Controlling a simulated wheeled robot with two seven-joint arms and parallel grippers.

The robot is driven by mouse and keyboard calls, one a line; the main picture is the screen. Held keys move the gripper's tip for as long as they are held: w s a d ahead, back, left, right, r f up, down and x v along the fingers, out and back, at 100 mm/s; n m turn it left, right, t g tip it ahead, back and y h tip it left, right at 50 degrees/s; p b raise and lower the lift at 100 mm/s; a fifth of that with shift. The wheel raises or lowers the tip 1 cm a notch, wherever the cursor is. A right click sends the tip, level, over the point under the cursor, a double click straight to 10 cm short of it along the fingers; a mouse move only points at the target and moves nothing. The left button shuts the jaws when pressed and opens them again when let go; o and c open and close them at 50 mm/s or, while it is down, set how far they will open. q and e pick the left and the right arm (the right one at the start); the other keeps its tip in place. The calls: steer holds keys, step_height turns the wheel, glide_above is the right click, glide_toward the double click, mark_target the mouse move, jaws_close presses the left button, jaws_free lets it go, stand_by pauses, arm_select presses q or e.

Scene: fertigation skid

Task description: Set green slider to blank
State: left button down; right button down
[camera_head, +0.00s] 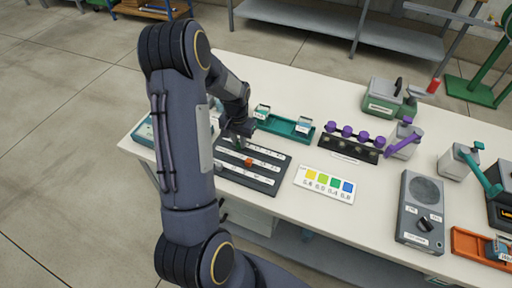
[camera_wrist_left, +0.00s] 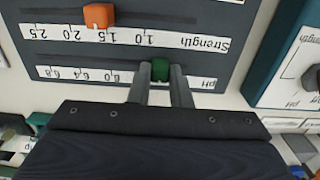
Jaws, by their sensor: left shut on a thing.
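The dark slider panel (camera_head: 262,178) lies on the table with several labelled rows. My left gripper (camera_wrist_left: 161,76) is shut on the green slider (camera_wrist_left: 160,70), one finger on each side of it. The slider is in the row labelled pH (camera_wrist_left: 209,84), near the end by that word. The marks 6.8, 6.4 and 6.0 are off to the left in the wrist view; the fingers cover part of the scale. In the head view, my left gripper (camera_head: 238,138) is over the panel's far edge. My right gripper is not in view.
An orange slider (camera_head: 249,161) stands in the neighbouring Strength row, near 1.5. A colour card (camera_head: 325,184) lies right of the panel. A teal tray (camera_head: 287,129) and a purple-knobbed rack (camera_head: 348,151) stand behind it. A grey speaker-like box (camera_head: 423,205) is farther right.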

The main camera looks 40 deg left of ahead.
arm_select(q)
steer(key=shift+s+a, duration=0.15)
steer(key=shift+a, duration=0.45)
steer(key=shift+s+a, duration=0.15)
steer(key=shift+a, duration=0.45)
steer(key=c, duration=1.3)
jaws_free()
steer(key=shift+a, duration=0.1)
steer(key=shift+r, duration=0.15)
steer(key=shift+r, duration=0.3)
step_height(320, 180, up, 7)
steer(key=shift+b, duration=0.35)
